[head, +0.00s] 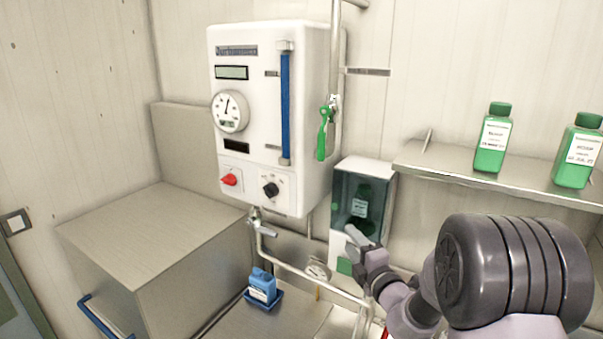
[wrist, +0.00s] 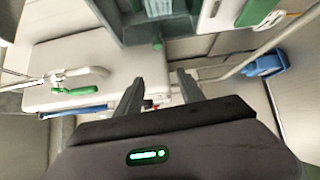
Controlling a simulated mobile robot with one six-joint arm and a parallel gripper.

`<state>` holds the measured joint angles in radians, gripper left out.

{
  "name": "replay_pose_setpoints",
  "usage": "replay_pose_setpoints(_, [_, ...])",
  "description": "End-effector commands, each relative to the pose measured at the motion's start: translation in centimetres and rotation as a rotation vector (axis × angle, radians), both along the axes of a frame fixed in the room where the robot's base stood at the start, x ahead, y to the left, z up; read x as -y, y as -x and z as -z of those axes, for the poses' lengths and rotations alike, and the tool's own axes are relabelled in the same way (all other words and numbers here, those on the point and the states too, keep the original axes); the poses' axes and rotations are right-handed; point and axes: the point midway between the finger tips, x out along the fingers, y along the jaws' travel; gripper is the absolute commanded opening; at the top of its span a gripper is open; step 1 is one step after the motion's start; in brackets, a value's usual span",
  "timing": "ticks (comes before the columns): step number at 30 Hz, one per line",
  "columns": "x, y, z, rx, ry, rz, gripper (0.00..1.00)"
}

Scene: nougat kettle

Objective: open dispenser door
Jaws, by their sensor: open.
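The dispenser (head: 377,172) is a white wall box with a dark see-through front door (head: 345,196). The door looks shut, and a green bottle (head: 360,203) shows behind it. My gripper (head: 354,240) is in front of the dispenser's lower part. In the wrist view, my gripper (wrist: 158,92) has its two dark fingers apart with nothing between them. The dispenser (wrist: 127,22) fills the top of that view, beyond the fingertips, with a small green knob (wrist: 157,44) at its edge. I cannot tell whether a finger touches the dispenser.
A white control cabinet (head: 258,120) with a green-handled valve (head: 323,135) hangs left of the dispenser. A shelf (head: 500,178) with two green bottles is at right. A large metal box (head: 150,240) stands at left.

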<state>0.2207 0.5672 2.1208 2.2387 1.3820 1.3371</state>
Motion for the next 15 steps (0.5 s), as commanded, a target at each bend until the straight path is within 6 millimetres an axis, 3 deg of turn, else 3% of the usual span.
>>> replay_pose_setpoints(2, [1.2, -0.5, -0.1, -0.012, -0.049, 0.044, 0.46])
replay_pose_setpoints(5, [1.3, -1.7, 0.3, -0.013, -0.061, 0.054, 0.46])
replay_pose_setpoints(15, [-0.8, -10.9, 0.3, -0.012, -0.056, 0.049, 0.46])
